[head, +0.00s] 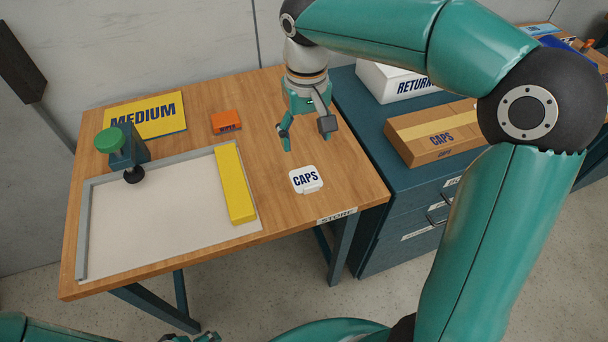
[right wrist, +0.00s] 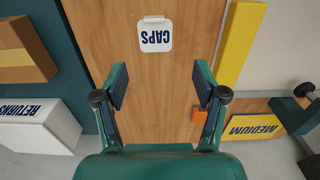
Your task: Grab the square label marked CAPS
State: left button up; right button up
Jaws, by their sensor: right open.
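The square CAPS label (head: 305,180) is a small white piece with dark lettering, lying flat on the wooden table near its right edge. It also shows in the right wrist view (right wrist: 154,35), upside down, ahead of the fingers. My right gripper (head: 306,146) is open and empty, above the table behind the label in the head view. In the right wrist view its two fingers (right wrist: 160,88) are spread wide with bare wood between them, apart from the label.
A yellow bar (head: 235,184) lies left of the label along a framed white board (head: 165,215). An orange block (head: 227,122) and a yellow MEDIUM sign (head: 146,116) lie farther back. A cardboard CAPS box (head: 410,147) and white RETURNS box (head: 385,82) stand on the blue cabinet at right.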

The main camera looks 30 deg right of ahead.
send_over(311, 185)
jog(key=f, duration=0.7)
jog(key=f+b, duration=0.1)
jog(key=f, duration=0.2)
jog(key=shift+w+a+f, duration=0.2)
jog(key=shift+w+f, duration=0.05)
jog(key=shift+w, duration=0.1)
jog(key=f, duration=0.4)
jog(key=shift+s+d, duration=0.25)
jog(key=shift+s, duration=0.15)
jog(key=shift+f, duration=0.5)
jog(key=c, duration=0.9)
